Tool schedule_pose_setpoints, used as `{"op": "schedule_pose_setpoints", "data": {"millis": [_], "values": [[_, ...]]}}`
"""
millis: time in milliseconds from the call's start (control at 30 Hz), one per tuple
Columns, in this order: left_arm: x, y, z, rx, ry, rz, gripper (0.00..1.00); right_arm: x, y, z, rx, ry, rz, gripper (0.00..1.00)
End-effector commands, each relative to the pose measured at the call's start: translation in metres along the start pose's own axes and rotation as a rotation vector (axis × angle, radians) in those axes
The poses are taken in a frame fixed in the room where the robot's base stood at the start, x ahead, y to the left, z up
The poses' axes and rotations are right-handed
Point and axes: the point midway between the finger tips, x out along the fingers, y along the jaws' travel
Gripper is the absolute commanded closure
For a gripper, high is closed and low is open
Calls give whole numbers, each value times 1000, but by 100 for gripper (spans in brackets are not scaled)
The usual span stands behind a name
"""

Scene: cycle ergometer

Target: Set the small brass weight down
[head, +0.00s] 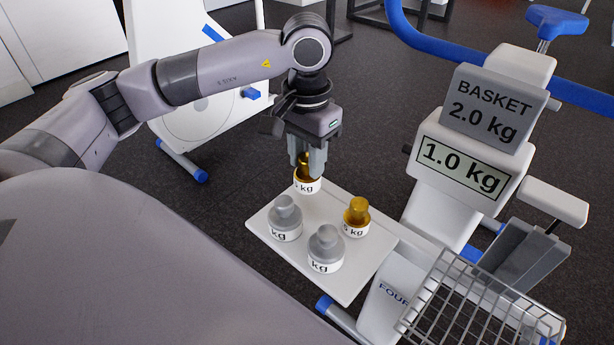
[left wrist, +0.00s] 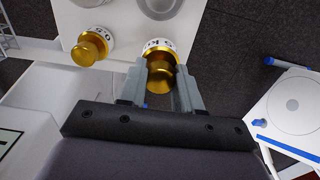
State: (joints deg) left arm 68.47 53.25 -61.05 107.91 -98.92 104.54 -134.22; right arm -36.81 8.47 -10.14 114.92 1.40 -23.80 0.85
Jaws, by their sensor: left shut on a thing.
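My left gripper (head: 309,166) is shut on a small brass weight (head: 307,184) with a white label band ending in "5 kg". It holds the weight upright by its knob at the far corner of the white tray (head: 318,213). I cannot tell whether its base touches the tray. In the left wrist view the brass weight (left wrist: 161,76) sits between the two fingers (left wrist: 160,88). A second brass weight (head: 356,217) stands on the tray to the right; its label reads 0.5 in the left wrist view (left wrist: 91,48). My right gripper is not in view.
Two grey weights (head: 286,219) (head: 326,249) stand on the tray's near part. A wire basket (head: 480,305) is at lower right. The ergometer display (head: 462,167) reads 1.0 kg, below a sign (head: 492,108) reading BASKET 2.0 kg. Another white-and-blue ergometer (head: 195,113) stands behind my arm.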

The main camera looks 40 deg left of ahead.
Motion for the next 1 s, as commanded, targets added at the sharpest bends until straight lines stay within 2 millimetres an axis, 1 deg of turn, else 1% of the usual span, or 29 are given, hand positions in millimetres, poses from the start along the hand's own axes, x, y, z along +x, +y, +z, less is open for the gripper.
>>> {"op": "schedule_pose_setpoints", "data": {"millis": [167,400,467,667,800,833,867,900,1000], "values": [[10,0,0,-1,0,1,100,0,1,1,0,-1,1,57],[43,0,0,0,-1,0,100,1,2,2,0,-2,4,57],[46,0,0,0,1,1,100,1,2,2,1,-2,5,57],[46,0,0,0,3,1,100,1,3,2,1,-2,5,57],[51,0,0,0,3,1,100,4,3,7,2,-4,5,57],[50,0,0,0,0,0,57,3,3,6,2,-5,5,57],[50,0,0,0,0,0,47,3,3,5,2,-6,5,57],[50,0,0,0,0,0,41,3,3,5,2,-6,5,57],[50,0,0,0,0,0,41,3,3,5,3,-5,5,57]]}}
